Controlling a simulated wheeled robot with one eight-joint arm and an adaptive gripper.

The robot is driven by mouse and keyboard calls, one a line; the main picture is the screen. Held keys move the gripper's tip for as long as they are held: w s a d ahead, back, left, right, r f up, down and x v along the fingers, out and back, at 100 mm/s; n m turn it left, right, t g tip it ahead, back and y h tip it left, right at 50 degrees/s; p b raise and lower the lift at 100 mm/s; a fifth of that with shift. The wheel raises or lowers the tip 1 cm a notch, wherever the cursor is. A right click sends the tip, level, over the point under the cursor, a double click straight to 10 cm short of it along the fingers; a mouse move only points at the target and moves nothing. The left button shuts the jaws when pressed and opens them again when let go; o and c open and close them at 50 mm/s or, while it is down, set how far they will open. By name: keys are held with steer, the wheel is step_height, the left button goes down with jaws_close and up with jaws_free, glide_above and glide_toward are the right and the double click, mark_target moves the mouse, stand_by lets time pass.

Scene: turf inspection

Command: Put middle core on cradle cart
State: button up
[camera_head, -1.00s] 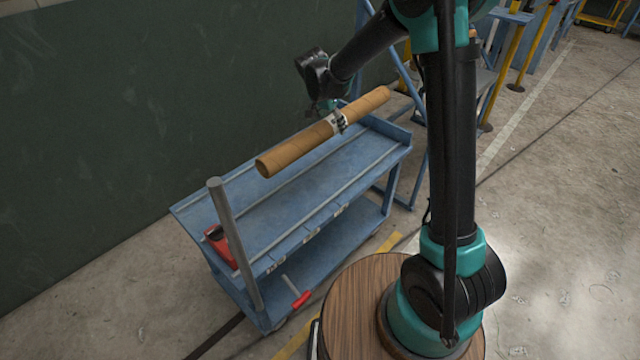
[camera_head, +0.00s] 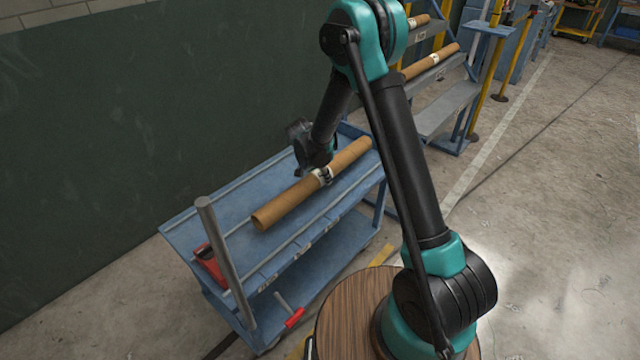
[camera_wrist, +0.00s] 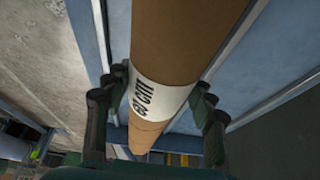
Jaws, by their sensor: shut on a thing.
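The core is a long brown cardboard tube (camera_head: 285,203) with a white printed label (camera_wrist: 158,98) around its middle. In the head view it lies lengthwise over the top deck of the blue cradle cart (camera_head: 190,230), low between the deck's rails. I cannot tell whether it touches the deck. My gripper (camera_head: 322,174) is shut on the tube at the label. In the wrist view the two fingers of my gripper (camera_wrist: 158,105) stand on either side of the label, and the tube runs between them.
A grey upright post (camera_head: 224,262) stands at the cart's near left corner, beside a red object (camera_head: 209,264). A red-handled tool (camera_head: 294,317) is on the lower shelf. Two more brown cores (camera_head: 432,62) (camera_head: 418,21) lie on a rack at the back right. A dark green wall stands behind the cart.

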steer(key=shift+f, duration=1.85)
steer(key=o, duration=1.7)
steer(key=shift+f, duration=0.1)
steer(key=shift+o, duration=0.2)
steer(key=v, duration=1.2)
steer(key=shift+s+d, duration=0.1)
